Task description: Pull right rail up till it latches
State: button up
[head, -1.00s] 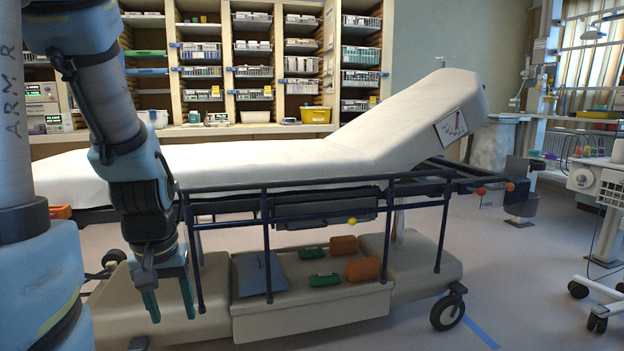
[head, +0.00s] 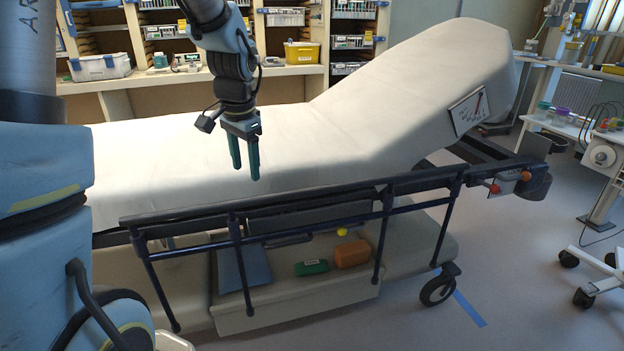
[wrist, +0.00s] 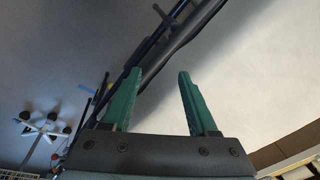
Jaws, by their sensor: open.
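The right rail (head: 300,200) is a dark blue frame along the near side of the stretcher (head: 200,165). Its top bar runs just below the mattress surface, and several posts slant down from it. A yellow knob (head: 342,232) shows below the top bar. My gripper (head: 245,172) has two green fingers pointing down. It is open and empty, and appears above the mattress near the rail, apart from it. In the wrist view, the rail (wrist: 185,30) runs diagonally beyond the fingers (wrist: 159,72), with pale mattress on the right. Whether the rail is latched cannot be told.
Orange and green packs (head: 352,254) lie on the stretcher's lower deck. A wheeled stand (head: 590,255) is at the right. Shelves and a counter with a yellow bin (head: 301,53) stand behind. The floor at the front right is clear.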

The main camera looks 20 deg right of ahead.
aim_at(312, 189)
jog(key=s+d+m, duration=0.1)
jog(key=d+m, duration=0.6)
jog(key=d, duration=0.9)
jog(key=f, duration=0.3)
jog(key=w+f+p, duration=0.1)
jog(key=f, duration=0.5)
jog(key=shift+w+f+p, duration=0.35)
jog(key=shift+f+p, duration=0.05)
jog(key=shift+c, duration=0.2)
grip_shut()
